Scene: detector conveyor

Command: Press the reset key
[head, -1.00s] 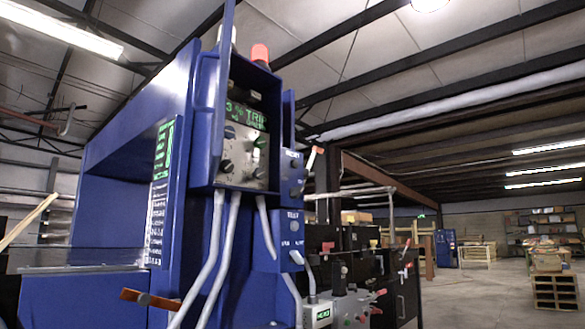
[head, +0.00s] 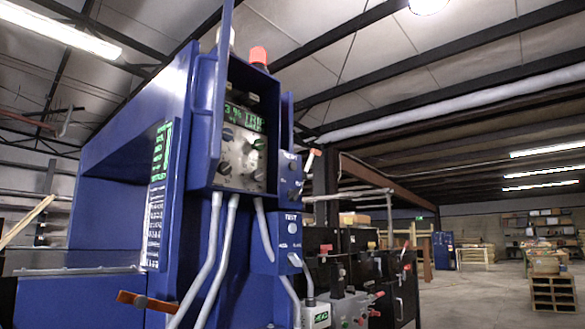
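A blue control box (head: 240,130) on the blue detector frame faces me at the centre left. Its panel (head: 238,160) carries several dark knobs and buttons, and a green-lit display (head: 245,117) above them seems to read "TRIP". A small box labelled "RESET" (head: 291,165) is mounted on its right side; the blurred label leaves the key itself hard to make out. Below it is a box labelled "TEST" (head: 291,229) with a pale round button. Neither of my grippers is in the head view.
A red beacon (head: 259,56) tops the control box. Grey conduits (head: 212,262) hang below it. An orange-handled lever (head: 145,301) sticks out at lower left. Dark cabinets (head: 385,275) with levers stand behind on the right. Open floor (head: 480,298) lies to the right, with stacked pallets (head: 553,292).

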